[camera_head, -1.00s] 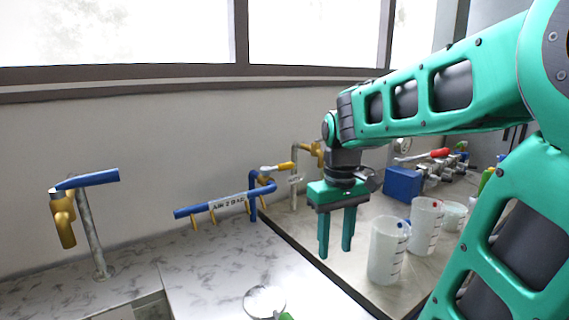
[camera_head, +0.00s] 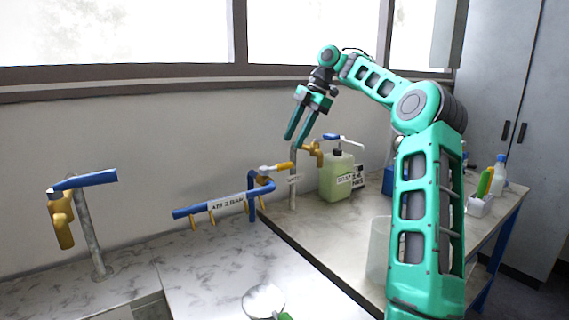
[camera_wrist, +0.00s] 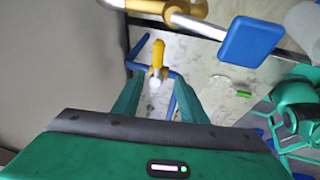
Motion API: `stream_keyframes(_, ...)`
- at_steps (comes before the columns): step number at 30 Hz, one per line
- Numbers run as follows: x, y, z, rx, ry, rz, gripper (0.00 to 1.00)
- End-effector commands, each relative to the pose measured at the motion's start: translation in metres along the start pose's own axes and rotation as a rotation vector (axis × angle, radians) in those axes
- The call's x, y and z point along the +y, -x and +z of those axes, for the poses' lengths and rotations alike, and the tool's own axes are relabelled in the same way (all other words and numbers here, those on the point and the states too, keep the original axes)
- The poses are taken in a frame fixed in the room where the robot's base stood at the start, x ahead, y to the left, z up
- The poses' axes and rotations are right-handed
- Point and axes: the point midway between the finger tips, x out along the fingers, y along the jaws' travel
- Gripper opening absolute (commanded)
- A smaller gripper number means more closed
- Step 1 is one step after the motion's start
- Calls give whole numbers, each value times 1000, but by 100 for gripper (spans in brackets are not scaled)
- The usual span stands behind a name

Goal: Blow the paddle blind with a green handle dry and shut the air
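The paddle blind, a round pale disc (camera_head: 264,299), lies on the marbled counter at the bottom of the head view. Its green handle (camera_head: 286,317) is cut off by the frame edge; the handle also shows in the wrist view (camera_wrist: 243,94). The blue air pipe (camera_head: 222,204), labelled "AIR 2 BAR", has several yellow nozzles and a yellow valve handle (camera_head: 279,167) pointing right. My gripper (camera_head: 295,140) is open and empty, raised above and right of that handle. In the wrist view the yellow handle (camera_wrist: 157,55) shows between my fingertips, apart from them. Airflow cannot be seen.
A brass tap (camera_head: 315,152) with a lever stands just right of my gripper. A pale green canister (camera_head: 338,178) is behind it. A blue-handled tap (camera_head: 62,215) stands at left. A clear beaker (camera_head: 378,250) is partly hidden by my arm. The middle counter is clear.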

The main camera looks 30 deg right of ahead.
Motion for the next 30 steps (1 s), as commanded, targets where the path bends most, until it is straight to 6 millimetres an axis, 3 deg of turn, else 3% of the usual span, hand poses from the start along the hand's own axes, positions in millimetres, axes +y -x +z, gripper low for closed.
stream_keyframes(4,2,15,19,18,64,39,38)
stream_keyframes(8,3,10,21,20,77,44,38)
stream_keyframes(21,5,-62,18,19,75,40,38)
stream_keyframes(30,7,-89,18,19,74,43,38)
